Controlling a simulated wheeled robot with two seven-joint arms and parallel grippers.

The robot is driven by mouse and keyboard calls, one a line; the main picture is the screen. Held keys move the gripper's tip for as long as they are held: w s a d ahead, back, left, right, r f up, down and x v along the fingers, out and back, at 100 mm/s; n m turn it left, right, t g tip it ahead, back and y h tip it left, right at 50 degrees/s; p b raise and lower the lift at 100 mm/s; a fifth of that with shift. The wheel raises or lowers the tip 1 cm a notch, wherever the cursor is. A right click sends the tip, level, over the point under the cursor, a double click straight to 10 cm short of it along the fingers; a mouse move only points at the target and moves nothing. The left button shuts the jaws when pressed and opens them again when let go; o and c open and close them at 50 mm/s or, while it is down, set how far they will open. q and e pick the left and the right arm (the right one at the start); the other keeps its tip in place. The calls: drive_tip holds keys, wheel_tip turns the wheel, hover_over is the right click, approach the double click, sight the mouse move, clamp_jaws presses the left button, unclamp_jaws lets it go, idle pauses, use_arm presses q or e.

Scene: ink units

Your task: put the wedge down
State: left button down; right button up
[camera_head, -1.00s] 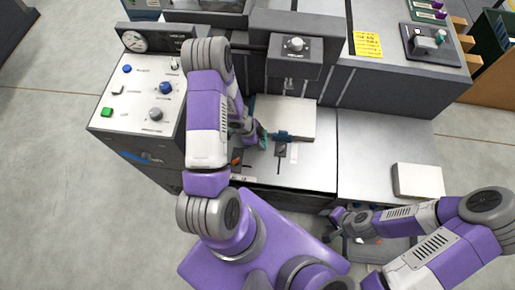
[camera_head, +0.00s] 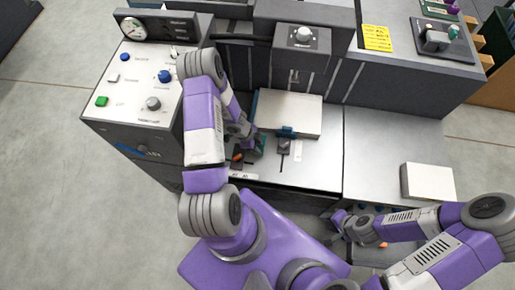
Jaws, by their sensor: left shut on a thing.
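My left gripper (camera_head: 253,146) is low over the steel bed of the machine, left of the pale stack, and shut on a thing. A small teal-green patch shows at its fingertips. I take the held thing to be the wedge, but it is mostly hidden and its shape cannot be made out. Whether it touches the bed is not clear. My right gripper (camera_head: 338,217) is at the lower right, at the front edge of the bed. It is small and dark, and its jaws cannot be read.
The pale stack (camera_head: 289,109) lies on the bed, with a blue clip (camera_head: 286,132) at its front edge. A small orange piece (camera_head: 237,157) is by my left gripper. A white block (camera_head: 428,182) lies at right. The control panel (camera_head: 133,90) stands left. The steel between stack and block is bare.

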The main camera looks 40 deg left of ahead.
use_arm(q)
drive_tip(key=shift+f, duration=0.2)
drive_tip(key=shift+f, duration=0.1)
drive_tip(key=c, duration=0.8)
unclamp_jaws()
